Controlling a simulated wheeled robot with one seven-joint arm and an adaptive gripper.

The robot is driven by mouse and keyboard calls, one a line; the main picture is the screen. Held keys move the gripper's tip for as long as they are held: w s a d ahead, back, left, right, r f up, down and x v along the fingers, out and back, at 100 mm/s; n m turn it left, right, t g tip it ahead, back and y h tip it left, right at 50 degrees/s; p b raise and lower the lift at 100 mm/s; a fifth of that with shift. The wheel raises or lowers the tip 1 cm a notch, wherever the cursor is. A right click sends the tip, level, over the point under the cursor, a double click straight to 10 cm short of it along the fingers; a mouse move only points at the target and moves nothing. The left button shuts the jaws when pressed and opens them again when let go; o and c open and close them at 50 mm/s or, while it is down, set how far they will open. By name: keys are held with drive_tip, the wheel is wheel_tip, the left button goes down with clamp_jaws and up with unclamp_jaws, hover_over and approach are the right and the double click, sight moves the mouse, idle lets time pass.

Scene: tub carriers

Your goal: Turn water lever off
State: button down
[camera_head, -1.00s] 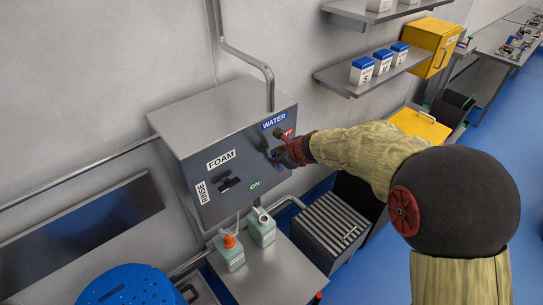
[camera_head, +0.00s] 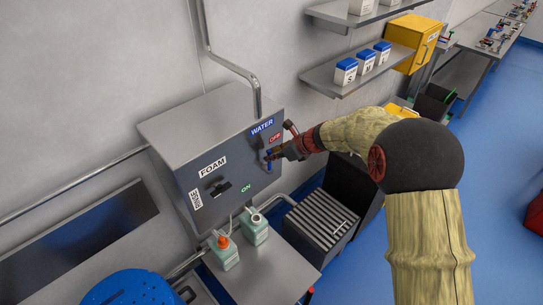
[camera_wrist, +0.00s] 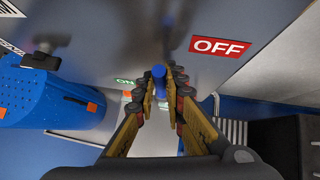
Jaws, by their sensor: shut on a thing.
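The blue water lever (camera_head: 268,164) is on the front of the grey metal control box (camera_head: 195,110), below the blue WATER label (camera_head: 262,127). My gripper (camera_head: 274,153) is at the lever, with its fingers around it. In the wrist view, the lever's blue round end (camera_wrist: 159,72) shows between the two fingertips of my gripper (camera_wrist: 158,86), which is shut on it. The lever's base is hidden.
A black foam knob (camera_head: 221,189) is on the same panel, left of the lever. Two green bottles (camera_head: 254,226) stand below the box on a metal table (camera_head: 275,272). A pipe (camera_head: 235,62) rises from the box top. A shelf (camera_head: 337,80) is up to the right.

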drive_tip(key=shift+f, duration=0.15)
drive_tip(key=c, duration=1.8)
unclamp_jaws()
drive_tip(key=shift+c, duration=0.2)
drive_tip(key=v, duration=1.2)
drive_tip(key=shift+w+d, duration=0.1)
